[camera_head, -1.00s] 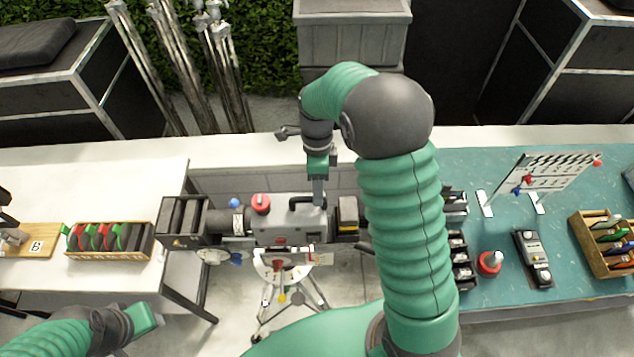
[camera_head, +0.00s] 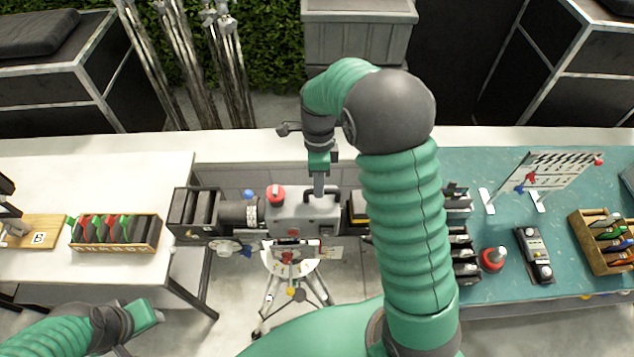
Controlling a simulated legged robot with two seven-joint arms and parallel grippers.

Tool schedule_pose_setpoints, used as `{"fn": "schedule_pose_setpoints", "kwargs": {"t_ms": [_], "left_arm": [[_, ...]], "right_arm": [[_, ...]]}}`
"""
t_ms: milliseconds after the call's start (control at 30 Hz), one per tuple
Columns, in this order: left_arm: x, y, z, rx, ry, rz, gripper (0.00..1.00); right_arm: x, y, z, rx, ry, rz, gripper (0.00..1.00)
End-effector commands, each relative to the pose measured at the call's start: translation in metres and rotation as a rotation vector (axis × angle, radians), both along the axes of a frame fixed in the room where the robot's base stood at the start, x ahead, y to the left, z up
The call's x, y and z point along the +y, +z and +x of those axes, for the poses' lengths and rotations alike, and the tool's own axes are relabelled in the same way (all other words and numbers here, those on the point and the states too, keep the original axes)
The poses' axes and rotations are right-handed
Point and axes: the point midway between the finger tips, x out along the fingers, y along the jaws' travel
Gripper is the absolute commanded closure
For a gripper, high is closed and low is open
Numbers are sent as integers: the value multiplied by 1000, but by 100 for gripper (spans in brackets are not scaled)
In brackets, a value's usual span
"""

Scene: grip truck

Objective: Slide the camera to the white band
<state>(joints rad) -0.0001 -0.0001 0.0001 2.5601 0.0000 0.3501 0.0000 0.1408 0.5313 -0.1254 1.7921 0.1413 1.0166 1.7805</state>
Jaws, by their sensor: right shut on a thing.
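The grey camera (camera_head: 300,221) stands on a tripod (camera_head: 290,268) in the gap between two tables. It has a black matte box (camera_head: 194,211) at its left end, a red knob (camera_head: 276,194) and a top handle. My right gripper (camera_head: 319,194) points down from above and is shut on the camera's top handle (camera_head: 337,194). A pale ring (camera_head: 251,214) shows on the lens barrel, and a light strip (camera_head: 329,252) lies under the body; I cannot tell which is the white band. My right arm hides the camera's rear. My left gripper (camera_head: 150,313) hovers low at the left, clear of the camera; its jaws are unclear.
The white table (camera_head: 130,180) at left holds an organizer (camera_head: 115,233) of red, green and black items. The teal table (camera_head: 400,165) at right holds a red-based knob (camera_head: 493,258), a black device (camera_head: 534,254) and a wooden rack (camera_head: 600,240). A grey bin (camera_head: 359,35) stands behind.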

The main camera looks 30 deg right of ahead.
Motion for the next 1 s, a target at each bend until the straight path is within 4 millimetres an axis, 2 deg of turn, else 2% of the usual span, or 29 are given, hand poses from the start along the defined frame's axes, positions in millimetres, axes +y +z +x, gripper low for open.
{"fn": "schedule_pose_setpoints", "kwargs": {"t_ms": [867, 1000], "left_arm": [[0, 1, 0, 0, 0, 0, 64], [0, 6, 0, 0, 0, 0, 64]], "right_arm": [[1, 2, 2, -5, -2, -3, 100], [13, 3, 10, -7, 1, -3, 100]]}}
